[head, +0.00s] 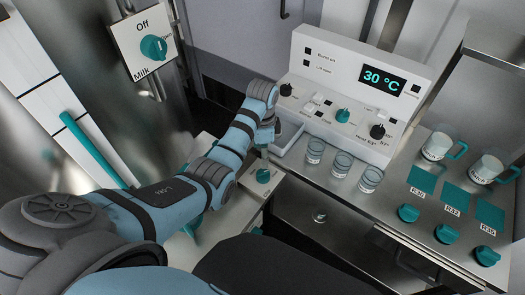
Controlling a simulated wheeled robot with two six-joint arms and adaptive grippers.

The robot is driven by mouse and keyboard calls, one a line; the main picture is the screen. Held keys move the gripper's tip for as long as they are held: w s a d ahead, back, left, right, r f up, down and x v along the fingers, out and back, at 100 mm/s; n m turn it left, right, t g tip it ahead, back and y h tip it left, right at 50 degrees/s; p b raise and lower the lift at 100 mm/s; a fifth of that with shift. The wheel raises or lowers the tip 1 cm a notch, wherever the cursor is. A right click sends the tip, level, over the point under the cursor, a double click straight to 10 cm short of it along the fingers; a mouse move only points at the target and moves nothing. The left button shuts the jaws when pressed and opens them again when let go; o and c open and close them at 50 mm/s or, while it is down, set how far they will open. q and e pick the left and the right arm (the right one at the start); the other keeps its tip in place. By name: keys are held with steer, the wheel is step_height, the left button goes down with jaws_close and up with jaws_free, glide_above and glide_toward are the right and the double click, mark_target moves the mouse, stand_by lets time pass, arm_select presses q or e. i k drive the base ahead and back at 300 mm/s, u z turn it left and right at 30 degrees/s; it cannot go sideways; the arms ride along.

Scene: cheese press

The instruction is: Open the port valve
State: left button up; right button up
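A teal round knob (264,176) sits on a pale plate near the middle of the head view; its label is too small to read, and I cannot tell whether it is the port valve. My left arm reaches in from the lower left, and its wrist end is just above this knob. My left gripper (263,148) points down there, mostly hidden by the wrist, so its fingers and any contact are unclear. Another teal knob (153,47) is on a white panel marked "Off" and "Milk" at the upper left. My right gripper is out of view.
A white control box (345,95) reads 30 °C and carries several knobs. Several small glasses (342,164) stand in front of it on the metal counter. Two teal-handled jugs (438,146), teal pads and knobs (446,233) are at the right. A teal bar (90,145) is at the left.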

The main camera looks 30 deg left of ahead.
mark_target(256, 231)
steer(key=k, duration=2)
